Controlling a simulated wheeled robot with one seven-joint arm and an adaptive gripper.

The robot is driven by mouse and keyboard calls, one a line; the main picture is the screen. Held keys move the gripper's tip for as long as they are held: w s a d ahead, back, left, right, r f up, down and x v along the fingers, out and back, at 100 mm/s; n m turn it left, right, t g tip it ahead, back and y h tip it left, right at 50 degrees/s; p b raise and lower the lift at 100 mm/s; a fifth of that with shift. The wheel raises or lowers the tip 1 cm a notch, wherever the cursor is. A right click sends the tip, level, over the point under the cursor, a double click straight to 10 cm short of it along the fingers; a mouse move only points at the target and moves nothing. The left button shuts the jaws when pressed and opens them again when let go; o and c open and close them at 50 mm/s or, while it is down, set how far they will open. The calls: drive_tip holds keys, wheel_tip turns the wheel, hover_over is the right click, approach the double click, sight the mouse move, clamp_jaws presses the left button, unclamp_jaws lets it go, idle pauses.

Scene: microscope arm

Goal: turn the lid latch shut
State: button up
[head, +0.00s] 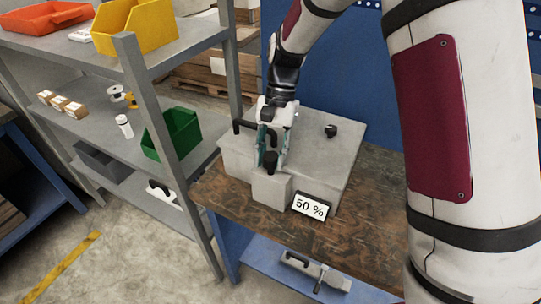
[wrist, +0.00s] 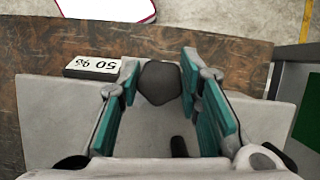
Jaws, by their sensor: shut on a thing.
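A grey box-like fixture with a flat grey top (head: 325,160) stands on a brown worktop. A grey block (head: 271,190) at its front carries a dark faceted knob (head: 270,164), which I take to be the latch. My gripper (head: 271,150) reaches down over it, its teal-padded fingers on either side. In the wrist view the knob (wrist: 160,82) sits between the fingertips (wrist: 160,75), and the gripper is shut on it. The latch's underside and pivot are hidden, so I cannot tell its turn angle.
A "50 %" sign (head: 310,206) stands just right of the block. A black handle (head: 243,126) and a small black knob (head: 331,130) are on the fixture nearby. Shelves with bins (head: 172,134) stand left. The worktop (head: 375,190) is clear on the right.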

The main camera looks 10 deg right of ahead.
drive_tip(key=n, duration=0.2)
drive_tip(key=n+h, duration=0.1)
drive_tip(key=n, duration=0.1)
drive_tip(key=shift+g+h+b, duration=0.3)
drive_tip(key=shift+b, duration=0.1)
drive_tip(key=shift+n+h, duration=0.6)
drive_tip(key=shift+n, duration=1.2)
drive_tip(key=o, duration=1.1)
drive_tip(key=shift+o, duration=0.2)
drive_tip(key=v, duration=1.2)
drive_tip(key=shift+s+a, duration=0.1)
